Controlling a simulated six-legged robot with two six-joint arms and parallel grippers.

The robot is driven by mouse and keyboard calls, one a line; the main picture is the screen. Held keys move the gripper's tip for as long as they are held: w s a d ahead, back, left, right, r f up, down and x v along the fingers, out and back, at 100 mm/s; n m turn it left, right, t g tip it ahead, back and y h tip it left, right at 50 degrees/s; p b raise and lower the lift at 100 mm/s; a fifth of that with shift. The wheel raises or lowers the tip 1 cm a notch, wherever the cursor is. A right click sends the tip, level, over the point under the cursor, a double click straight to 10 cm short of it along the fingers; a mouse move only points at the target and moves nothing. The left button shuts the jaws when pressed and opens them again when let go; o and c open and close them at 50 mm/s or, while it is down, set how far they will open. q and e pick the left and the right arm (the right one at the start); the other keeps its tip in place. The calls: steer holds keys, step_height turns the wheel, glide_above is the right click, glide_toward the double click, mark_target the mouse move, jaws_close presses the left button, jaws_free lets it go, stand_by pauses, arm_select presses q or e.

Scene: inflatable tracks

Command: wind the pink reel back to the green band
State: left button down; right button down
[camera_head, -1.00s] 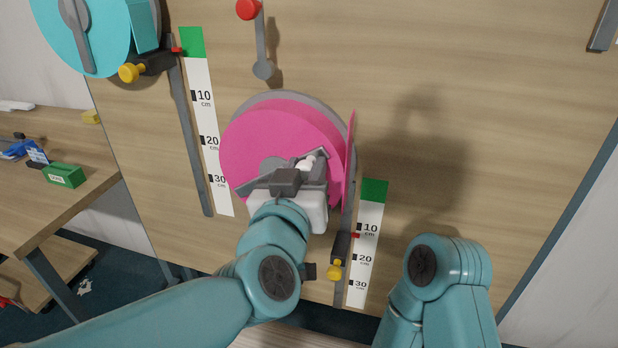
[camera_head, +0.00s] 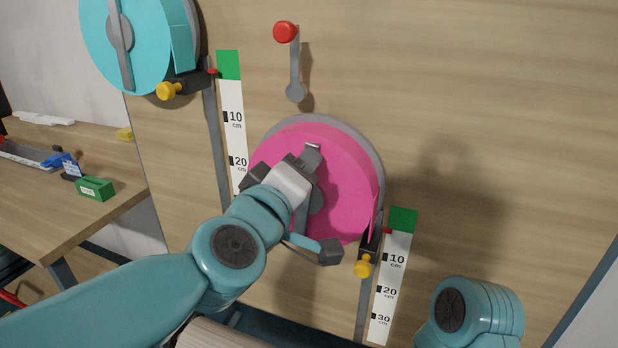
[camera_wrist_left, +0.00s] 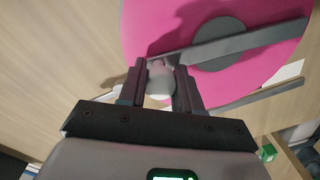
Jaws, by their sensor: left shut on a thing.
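The pink reel (camera_head: 349,190) is mounted on the wooden board, with a grey crank bar (camera_head: 302,218) across its hub. My left gripper (camera_head: 304,162) is at the upper left of the reel's face. In the left wrist view it is shut on the pale crank knob (camera_wrist_left: 160,82) at the end of the bar. Beside the reel, a black slider with a yellow knob (camera_head: 363,266) has a red pointer (camera_head: 388,230). The pointer is level with the lower edge of the green band (camera_head: 403,219), above the 10 cm mark. My right gripper is out of view.
A turquoise reel (camera_head: 140,45) with its own scale (camera_head: 232,120) is at the upper left. A red-knobbed lever (camera_head: 285,32) is above the pink reel. A table with a green box (camera_head: 96,189) stands at left. The board at right is clear.

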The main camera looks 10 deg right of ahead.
arm_select(q)
steer(key=shift+w+a+n, duration=0.2)
steer(key=shift+a+n, duration=0.05)
steer(key=shift+n, duration=0.25)
steer(key=shift+r, duration=0.1)
steer(key=c, duration=0.8)
jaws_free()
steer(key=p+v, duration=0.2)
steer(key=v, duration=1.4)
steer(key=shift+s+a, duration=0.1)
steer(key=shift+s, duration=0.05)
